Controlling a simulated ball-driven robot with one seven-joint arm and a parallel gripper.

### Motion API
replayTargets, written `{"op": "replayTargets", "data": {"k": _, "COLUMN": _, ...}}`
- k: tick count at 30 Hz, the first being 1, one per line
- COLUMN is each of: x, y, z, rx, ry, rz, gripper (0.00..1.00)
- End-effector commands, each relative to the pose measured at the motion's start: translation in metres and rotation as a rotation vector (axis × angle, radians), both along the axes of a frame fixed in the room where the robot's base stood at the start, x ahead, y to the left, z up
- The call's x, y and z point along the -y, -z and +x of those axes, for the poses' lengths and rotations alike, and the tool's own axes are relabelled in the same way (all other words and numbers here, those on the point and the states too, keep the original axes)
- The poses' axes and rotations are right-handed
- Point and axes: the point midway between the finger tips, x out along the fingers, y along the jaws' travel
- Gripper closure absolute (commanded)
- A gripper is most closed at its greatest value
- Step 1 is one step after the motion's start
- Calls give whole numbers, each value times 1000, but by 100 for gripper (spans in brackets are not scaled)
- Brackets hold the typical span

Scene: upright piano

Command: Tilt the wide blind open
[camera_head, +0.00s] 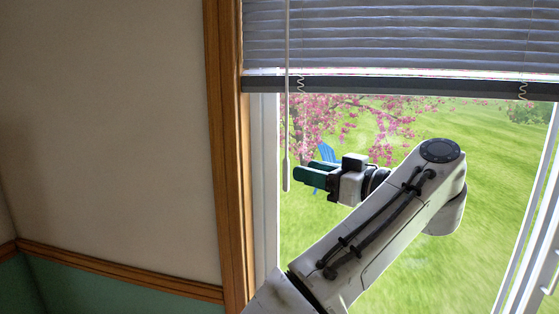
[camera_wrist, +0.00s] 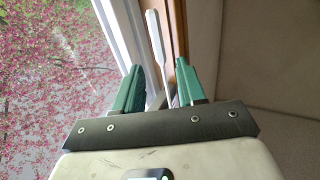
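The wide blind (camera_head: 400,40) hangs across the top of the window, its grey slats tilted nearly shut. Its thin pale tilt wand (camera_head: 286,120) hangs down at the blind's left side and ends in a thicker handle (camera_head: 286,174). My gripper (camera_head: 303,173), with green fingers, points left just right of the handle, a small gap apart in the head view. In the wrist view my gripper (camera_wrist: 160,72) is open, and the pale wand handle (camera_wrist: 156,35) shows between the directions of the two fingertips. Whether it lies within their reach cannot be told.
A wooden window frame (camera_head: 230,160) and a pale wall (camera_head: 105,130) stand to the left. The blind's dark bottom rail (camera_head: 400,87) hangs above my arm. Glass lies behind the gripper, with a lawn and pink blossom outside.

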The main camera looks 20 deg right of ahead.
Motion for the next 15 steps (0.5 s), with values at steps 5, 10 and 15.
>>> {"op": "replayTargets", "data": {"k": 5, "x": -20, "y": -4, "z": 29, "rx": -2, "ry": -6, "rz": 1, "gripper": 60}}
{"op": "replayTargets", "data": {"k": 10, "x": -35, "y": -3, "z": 52, "rx": -1, "ry": -5, "rz": 0, "gripper": 60}}
{"op": "replayTargets", "data": {"k": 15, "x": -43, "y": -2, "z": 68, "rx": -1, "ry": -2, "rz": 0, "gripper": 60}}
